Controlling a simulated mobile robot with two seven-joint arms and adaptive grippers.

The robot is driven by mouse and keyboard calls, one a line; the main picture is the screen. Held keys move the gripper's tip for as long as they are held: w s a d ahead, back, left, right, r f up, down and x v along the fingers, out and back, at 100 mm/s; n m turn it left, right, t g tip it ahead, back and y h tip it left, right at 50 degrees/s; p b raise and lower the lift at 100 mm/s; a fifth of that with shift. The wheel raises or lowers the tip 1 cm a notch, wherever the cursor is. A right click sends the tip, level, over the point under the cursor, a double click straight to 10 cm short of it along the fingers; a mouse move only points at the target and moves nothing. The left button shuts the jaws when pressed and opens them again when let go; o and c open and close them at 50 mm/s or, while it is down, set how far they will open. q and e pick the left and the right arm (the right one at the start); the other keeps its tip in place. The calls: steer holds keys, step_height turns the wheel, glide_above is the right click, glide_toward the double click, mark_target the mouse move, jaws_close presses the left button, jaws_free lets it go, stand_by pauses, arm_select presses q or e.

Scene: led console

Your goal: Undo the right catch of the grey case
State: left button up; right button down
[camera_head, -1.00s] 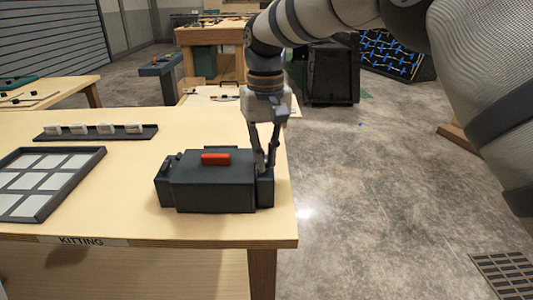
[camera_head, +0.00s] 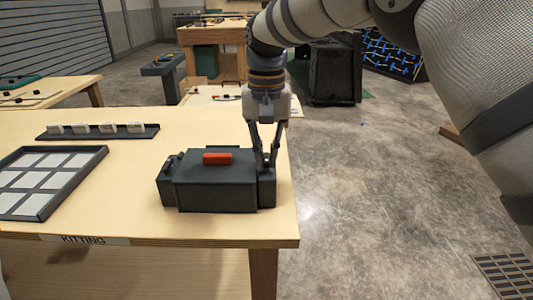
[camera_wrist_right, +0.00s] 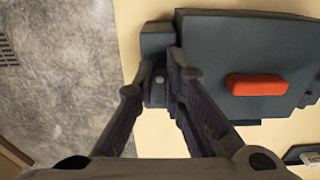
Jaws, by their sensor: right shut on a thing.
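The dark grey case (camera_head: 215,193) sits shut on the near right part of the table, with a red-orange handle (camera_head: 217,159) on its lid. The handle also shows in the right wrist view (camera_wrist_right: 257,84). My right gripper (camera_head: 267,165) points down at the case's right end. In the right wrist view my right gripper (camera_wrist_right: 163,82) has its fingertips closed on the small grey right catch (camera_wrist_right: 157,88) at that end. The fingers hide much of the catch. My left gripper is out of view.
A dark tray with several pale squares (camera_head: 48,180) lies left of the case. A narrow rack with several white pieces (camera_head: 97,133) stands behind it. The table's right edge is close to the case; bare wood (camera_head: 120,200) lies left.

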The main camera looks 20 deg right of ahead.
mark_target(267, 162)
steer(key=c, duration=1.7)
jaws_free()
steer(key=shift+o, duration=0.2)
step_height(267, 162, up, 12)
